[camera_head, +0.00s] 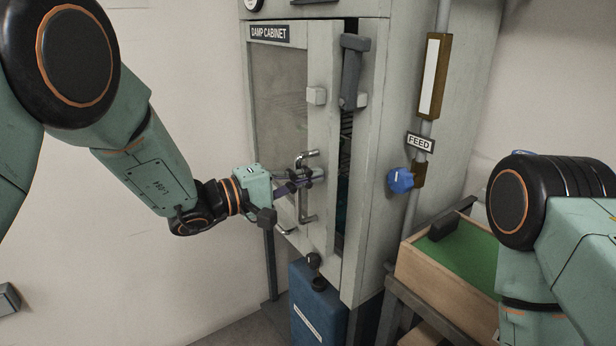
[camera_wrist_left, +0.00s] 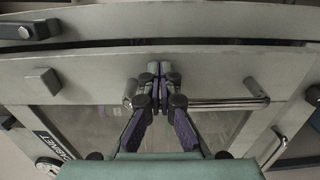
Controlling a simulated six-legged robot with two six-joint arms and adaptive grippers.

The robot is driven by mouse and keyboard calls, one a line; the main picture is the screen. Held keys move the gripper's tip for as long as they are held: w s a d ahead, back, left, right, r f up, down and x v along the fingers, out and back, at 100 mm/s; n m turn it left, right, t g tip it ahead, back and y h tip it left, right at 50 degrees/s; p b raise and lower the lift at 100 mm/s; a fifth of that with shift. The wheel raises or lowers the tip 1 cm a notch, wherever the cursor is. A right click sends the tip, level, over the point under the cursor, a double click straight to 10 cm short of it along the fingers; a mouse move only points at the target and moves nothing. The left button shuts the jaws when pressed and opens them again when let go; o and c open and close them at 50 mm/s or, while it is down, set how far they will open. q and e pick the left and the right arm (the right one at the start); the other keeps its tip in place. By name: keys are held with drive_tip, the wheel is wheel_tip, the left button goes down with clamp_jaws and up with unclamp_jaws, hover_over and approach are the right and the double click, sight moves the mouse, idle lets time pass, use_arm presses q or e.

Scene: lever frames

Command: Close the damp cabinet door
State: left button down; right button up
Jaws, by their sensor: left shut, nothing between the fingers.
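The damp cabinet (camera_head: 372,200) is a tall pale grey-green unit in the middle of the head view. Its door (camera_head: 280,95) has a glass pane and stands slightly ajar, with a dark gap along its right edge. A metal bar handle (camera_head: 303,190) is on the door frame; it also shows in the left wrist view (camera_wrist_left: 225,104). My left gripper (camera_head: 312,176) is shut and empty, its fingertips at the door frame beside the handle; the fingers also show in the wrist view (camera_wrist_left: 158,85). Whether they touch the door, I cannot tell. My right gripper is out of view.
A dark latch lever (camera_head: 352,70) is at the gap's top. A blue knob (camera_head: 400,180) sits on the pipe by the FEED label (camera_head: 420,142). A wooden tray with green lining (camera_head: 440,285) stands at right. A blue container (camera_head: 318,310) is below the door.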

sight(331, 168)
use_arm(q)
drive_tip(key=b+x, duration=0.2)
drive_tip(key=x, duration=0.3)
drive_tip(key=shift+d, duration=0.1)
drive_tip(key=shift+s+r, duration=0.1)
drive_tip(key=shift+r, duration=0.25)
